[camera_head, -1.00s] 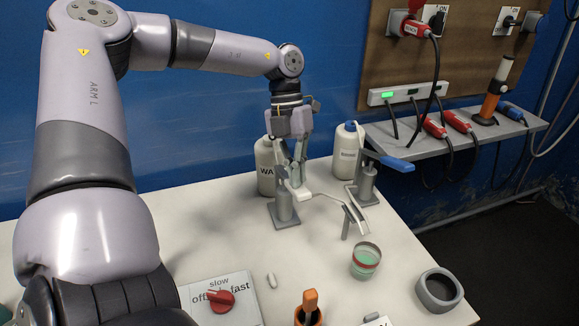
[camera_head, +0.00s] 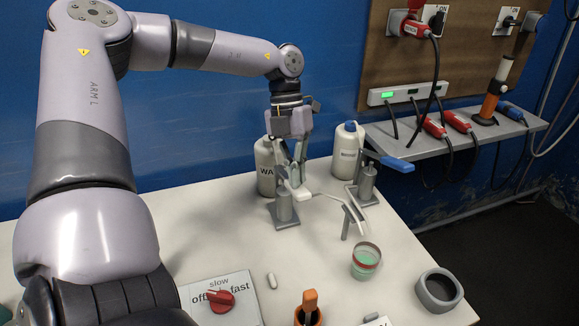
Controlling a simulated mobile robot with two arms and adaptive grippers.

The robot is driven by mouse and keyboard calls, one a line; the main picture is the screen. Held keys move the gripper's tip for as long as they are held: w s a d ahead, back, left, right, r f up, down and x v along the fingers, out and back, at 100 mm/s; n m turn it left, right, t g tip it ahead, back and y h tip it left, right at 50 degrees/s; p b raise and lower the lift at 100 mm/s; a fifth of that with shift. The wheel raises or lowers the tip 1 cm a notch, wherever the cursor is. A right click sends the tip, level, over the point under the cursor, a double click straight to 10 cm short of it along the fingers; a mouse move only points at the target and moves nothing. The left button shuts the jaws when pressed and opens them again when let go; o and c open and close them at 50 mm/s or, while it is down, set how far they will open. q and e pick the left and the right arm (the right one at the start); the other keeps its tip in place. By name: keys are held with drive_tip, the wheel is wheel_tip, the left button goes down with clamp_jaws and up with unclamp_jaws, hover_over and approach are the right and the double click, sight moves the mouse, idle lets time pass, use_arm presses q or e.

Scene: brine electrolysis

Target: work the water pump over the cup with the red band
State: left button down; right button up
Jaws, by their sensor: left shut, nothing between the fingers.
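The cup with the red band (camera_head: 366,262) stands upright on the table and holds a pale green liquid. The water pump (camera_head: 284,208) is a grey pump on a square base in front of a white bottle marked "WA" (camera_head: 265,168). Its spout reaches right to a small sloping trough (camera_head: 352,216), whose lower end is near the cup's rim. My left gripper (camera_head: 293,187) is shut at the pump's pale handle, with nothing between its fingers. The fingertips appear to touch the handle from above. My right gripper is out of view.
A second pump (camera_head: 366,182) with a blue handle stands before another white bottle (camera_head: 347,152). The table's right edge is close to the ring.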

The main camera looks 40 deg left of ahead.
use_arm(q)
drive_tip(key=shift+f, duration=0.1)
wheel_tip(320, 180, down, 6)
drive_tip(key=b, duration=0.5)
drive_tip(key=shift+r+p, duration=1.6)
drive_tip(key=shift+r, duration=1.5)
